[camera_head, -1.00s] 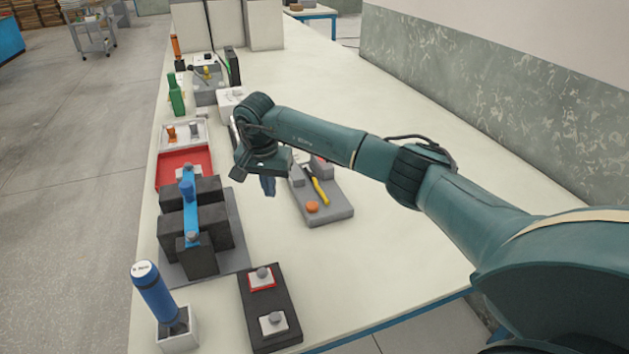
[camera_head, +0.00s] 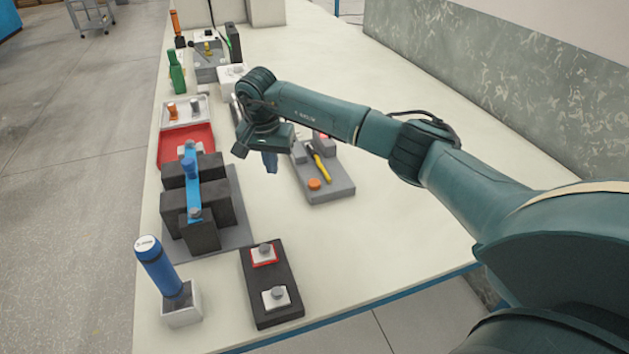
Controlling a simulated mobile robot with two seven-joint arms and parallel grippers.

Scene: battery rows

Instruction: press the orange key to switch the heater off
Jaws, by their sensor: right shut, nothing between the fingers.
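A round orange key (camera_head: 314,184) sits near the front end of a grey board (camera_head: 331,193) on the bench. My right gripper (camera_head: 270,163) points down beside the board's left edge, left of the key and a little farther back. It is shut and empty, and it appears apart from the key. My right arm crosses above the far part of the board and hides some of it. My left gripper is not in view.
A yellow-handled hammer (camera_head: 320,167) lies on the grey board behind the key. A black block with two buttons (camera_head: 259,285) stands in front. The bench's right side is clear.

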